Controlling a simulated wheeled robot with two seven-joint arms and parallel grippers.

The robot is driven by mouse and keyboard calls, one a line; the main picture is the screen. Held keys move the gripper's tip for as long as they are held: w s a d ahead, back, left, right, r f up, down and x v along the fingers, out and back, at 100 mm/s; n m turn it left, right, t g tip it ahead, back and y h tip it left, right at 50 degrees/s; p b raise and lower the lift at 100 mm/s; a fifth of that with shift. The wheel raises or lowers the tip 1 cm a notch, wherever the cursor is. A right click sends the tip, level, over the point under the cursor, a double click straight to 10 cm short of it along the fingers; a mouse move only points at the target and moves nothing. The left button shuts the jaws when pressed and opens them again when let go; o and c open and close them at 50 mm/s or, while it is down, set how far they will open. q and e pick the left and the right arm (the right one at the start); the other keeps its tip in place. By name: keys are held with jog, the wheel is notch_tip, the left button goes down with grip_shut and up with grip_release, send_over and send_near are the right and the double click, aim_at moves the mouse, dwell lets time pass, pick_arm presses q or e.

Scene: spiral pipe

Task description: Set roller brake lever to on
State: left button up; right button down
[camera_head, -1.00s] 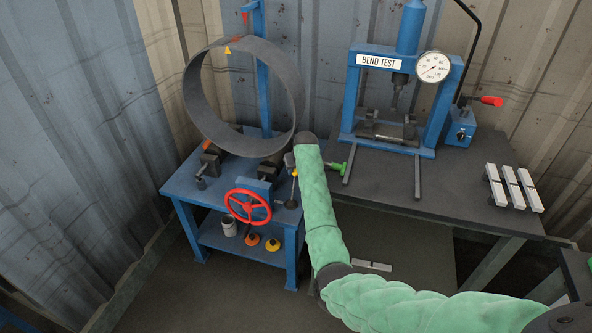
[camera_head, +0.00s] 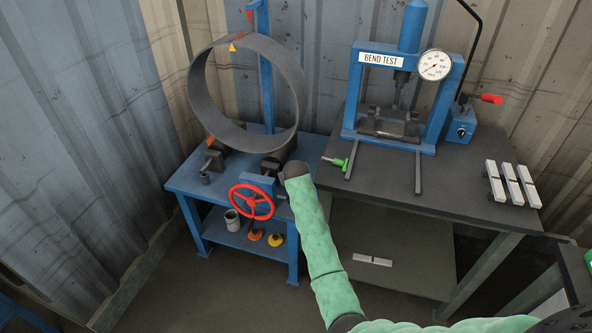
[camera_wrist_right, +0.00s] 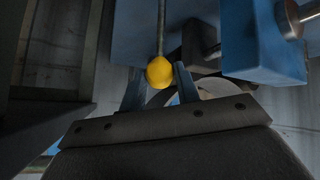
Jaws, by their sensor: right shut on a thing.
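The brake lever is a thin grey rod with a yellow ball knob (camera_wrist_right: 160,72) in the right wrist view. My right gripper (camera_wrist_right: 159,80) is shut on the yellow knob, with a finger on either side of it. In the head view my green-sleeved right arm reaches to the right side of the blue roller stand (camera_head: 185,183). There its wrist hides the gripper and the lever. No on or off marking can be read. My left gripper is in neither view.
A large grey pipe ring (camera_head: 203,90) stands on the rollers. A red handwheel (camera_head: 251,202) is on the stand's front, left of my arm. The dark bench (camera_head: 440,185) on the right carries the blue bend-test press (camera_head: 352,95) and a green-handled tool (camera_head: 337,162).

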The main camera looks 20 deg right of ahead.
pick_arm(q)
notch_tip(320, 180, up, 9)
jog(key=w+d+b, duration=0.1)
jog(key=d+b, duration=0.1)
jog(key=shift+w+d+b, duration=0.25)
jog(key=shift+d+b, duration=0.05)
pick_arm(e)
jog(key=s+a+f+t+h, duration=0.1)
jog(key=s+a+f+t, duration=0.1)
jog(key=s, duration=0.3)
jog(key=shift+a+n+t+h, duration=0.3)
jog(key=shift+a+t, duration=0.1)
jog(key=shift+a, duration=0.4)
jog(key=shift+s+f, duration=0.2)
jog(key=shift+f, duration=0.05)
jog(key=c, duration=1.1)
grip_release()
jog(key=shift+o, duration=0.2)
jog(key=shift+r, duration=0.15)
jog(key=shift+r, duration=0.1)
